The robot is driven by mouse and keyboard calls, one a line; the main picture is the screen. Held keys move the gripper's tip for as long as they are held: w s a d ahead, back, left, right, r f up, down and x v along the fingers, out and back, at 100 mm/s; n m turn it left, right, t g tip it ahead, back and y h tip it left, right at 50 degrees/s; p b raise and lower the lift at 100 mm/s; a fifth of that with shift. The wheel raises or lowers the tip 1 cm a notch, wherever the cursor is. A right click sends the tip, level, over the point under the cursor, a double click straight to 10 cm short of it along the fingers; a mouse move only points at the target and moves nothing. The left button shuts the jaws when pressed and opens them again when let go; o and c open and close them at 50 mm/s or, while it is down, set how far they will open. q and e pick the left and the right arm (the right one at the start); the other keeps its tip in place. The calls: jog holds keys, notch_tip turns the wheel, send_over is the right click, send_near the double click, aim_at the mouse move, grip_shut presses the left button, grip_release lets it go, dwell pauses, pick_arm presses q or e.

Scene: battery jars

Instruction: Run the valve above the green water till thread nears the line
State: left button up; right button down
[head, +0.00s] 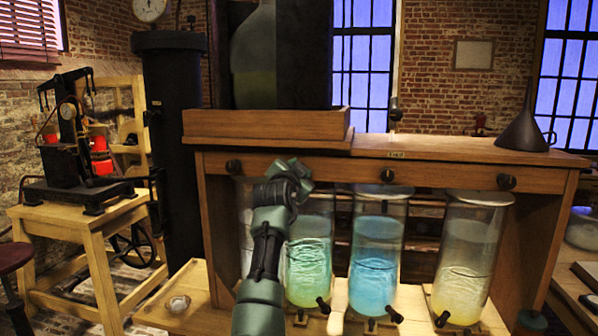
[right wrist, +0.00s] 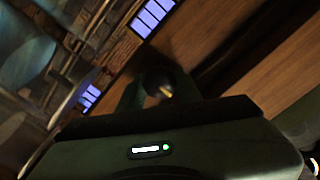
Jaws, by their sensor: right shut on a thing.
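The jar of green water (head: 310,268) stands under the wooden cabinet, partly hidden on its left by my right arm. Its water is rippled; I cannot make out a thread or line on it. My right gripper (head: 290,178) is at the cabinet's front rail above this jar and covers the valve there in the head view. In the right wrist view the dark round valve knob (right wrist: 160,84) sits between the fingers of my right gripper (right wrist: 158,92), which is shut on it. My left gripper is out of view.
A jar of blue water (head: 376,265) and a jar of yellow water (head: 468,255) stand to the right. Other dark knobs (head: 387,176) line the rail (head: 440,175). Small taps (head: 394,314) stick out at the jar bases. A funnel (head: 522,132) stands on top.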

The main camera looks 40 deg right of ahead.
jog(key=c, duration=1.1)
grip_release()
jog(key=shift+c, duration=0.2)
jog(key=shift+o, duration=0.6)
jog(key=shift+w+f, duration=0.1)
jog(key=shift+w, duration=0.05)
jog(key=b+v, duration=0.2)
jog(key=v, duration=0.5)
jog(key=shift+s+a, duration=0.25)
jog(key=shift+s, duration=0.05)
